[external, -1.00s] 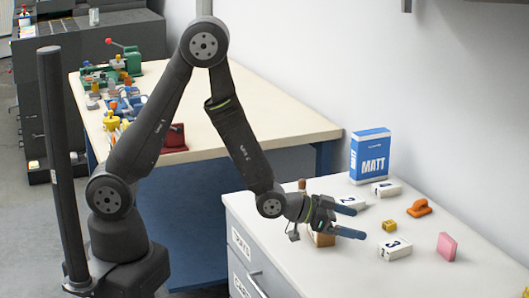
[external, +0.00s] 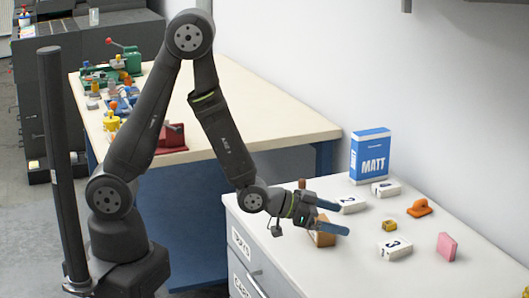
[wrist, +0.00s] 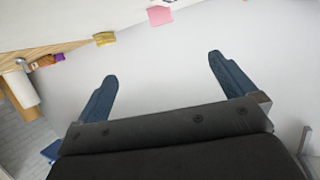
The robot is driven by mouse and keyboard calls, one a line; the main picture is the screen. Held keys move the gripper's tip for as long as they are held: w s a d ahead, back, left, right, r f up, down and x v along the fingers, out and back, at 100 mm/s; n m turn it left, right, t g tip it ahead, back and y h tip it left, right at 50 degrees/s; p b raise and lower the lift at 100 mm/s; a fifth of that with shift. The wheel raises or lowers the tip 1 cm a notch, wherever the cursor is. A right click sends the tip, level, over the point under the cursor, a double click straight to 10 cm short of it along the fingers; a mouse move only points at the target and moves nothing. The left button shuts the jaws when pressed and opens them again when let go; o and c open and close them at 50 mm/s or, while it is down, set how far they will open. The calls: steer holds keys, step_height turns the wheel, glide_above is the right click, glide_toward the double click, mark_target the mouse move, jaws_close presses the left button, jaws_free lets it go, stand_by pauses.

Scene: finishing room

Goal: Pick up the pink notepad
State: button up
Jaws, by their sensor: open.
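The pink notepad (external: 447,246) stands upright on the white counter near its right side in the external view. A pink piece that looks like it shows at the top middle of the wrist view (wrist: 160,16). My gripper (external: 342,218) is to the left of the notepad, well apart from it, with its two blue fingers spread. In the wrist view the fingers (wrist: 163,67) are wide apart with nothing between them.
A white block marked 3 (external: 395,249) and a yellow cube (external: 389,225) lie between gripper and notepad. A brown block (external: 322,239) is under my gripper. The wall is close behind.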

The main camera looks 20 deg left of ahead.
steer(key=shift+c, duration=1.1)
steer(key=n+g+y, duration=0.2)
steer(key=g+y, duration=0.1)
steer(key=y, duration=0.4)
glide_toward(455, 242)
steer(key=x, duration=0.5)
steer(key=shift+w+d+f, duration=0.15)
steer(key=shift+w+f, duration=0.05)
steer(key=shift+f, duration=0.1)
steer(key=shift+x, duration=2.6)
steer(key=shift+c, duration=0.4)
